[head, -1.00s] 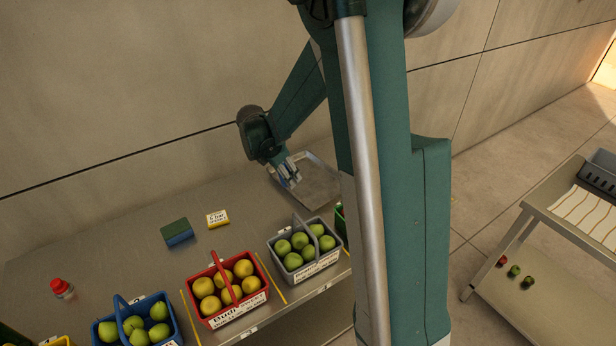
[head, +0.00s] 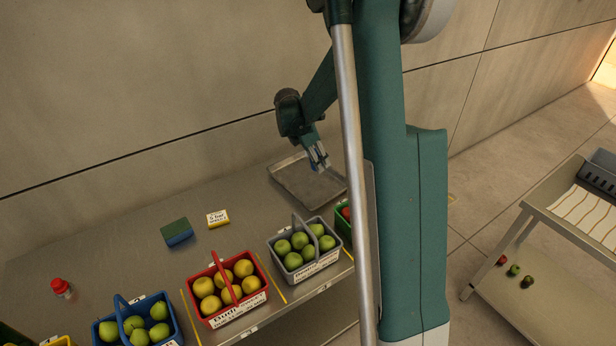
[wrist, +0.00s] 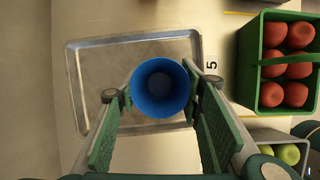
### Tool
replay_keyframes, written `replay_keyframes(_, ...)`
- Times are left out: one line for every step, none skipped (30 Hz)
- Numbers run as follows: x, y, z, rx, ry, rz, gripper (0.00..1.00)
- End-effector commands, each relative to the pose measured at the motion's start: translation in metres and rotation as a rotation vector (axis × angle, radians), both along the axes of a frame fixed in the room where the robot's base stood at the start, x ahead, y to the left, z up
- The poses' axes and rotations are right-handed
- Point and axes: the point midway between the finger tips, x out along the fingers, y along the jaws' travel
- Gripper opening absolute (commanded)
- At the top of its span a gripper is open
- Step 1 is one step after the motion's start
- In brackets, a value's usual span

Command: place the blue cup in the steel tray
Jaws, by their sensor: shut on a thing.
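The blue cup (wrist: 160,88) is between the two fingers of my gripper (wrist: 158,105) in the wrist view, and the fingers are shut on it. I look down into its open mouth. I cannot tell the height of the cup above the tray. In the head view my gripper (head: 319,162) is over the right part of the steel tray (head: 290,188). The cup is barely visible there.
A grey basket (head: 308,262) of green apples stands in front of the tray. A green basket (wrist: 246,65) of red fruit is to the right of the tray in the wrist view. A red basket (head: 236,318), a blue basket and a sponge (head: 177,233) are further left on the counter.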

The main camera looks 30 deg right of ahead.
Motion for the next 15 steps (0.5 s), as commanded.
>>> replay_keyframes(0.0, 0.0, 0.0, 0.0, 0.0, 0.0, 0.29)
replay_keyframes(0.0, 0.0, 0.0, 0.0, 0.0, 0.0, 0.29)
replay_keyframes(0.0, 0.0, -0.001, 0.0, 0.0, 0.0, 0.29)
replay_keyframes(0.0, 0.0, -0.001, 0.0, 0.0, 0.0, 0.29)
replay_keyframes(0.0, 0.0, -0.002, 0.0, 0.0, 0.0, 0.29)
replay_keyframes(0.0, 0.0, -0.005, 0.0, 0.0, 0.0, 0.29)
replay_keyframes(0.0, 0.0, -0.007, 0.0, 0.0, 0.0, 0.29)
replay_keyframes(0.0, 0.0, -0.009, 0.0, 0.0, 0.0, 0.29)
replay_keyframes(0.0, 0.0, -0.013, 0.0, 0.0, 0.0, 0.29)
replay_keyframes(0.0, 0.0, -0.017, 0.0, 0.0, 0.0, 0.29)
replay_keyframes(0.0, 0.0, -0.02, 0.0, 0.0, 0.0, 0.29)
replay_keyframes(0.0, 0.0, -0.026, 0.0, 0.0, 0.0, 0.29)
replay_keyframes(0.0, 0.0, -0.03, 0.0, 0.0, 0.0, 0.29)
replay_keyframes(0.0, 0.0, -0.034, 0.0, 0.0, 0.0, 0.29)
replay_keyframes(0.0, 0.0, -0.04, 0.0, 0.0, 0.0, 0.29)
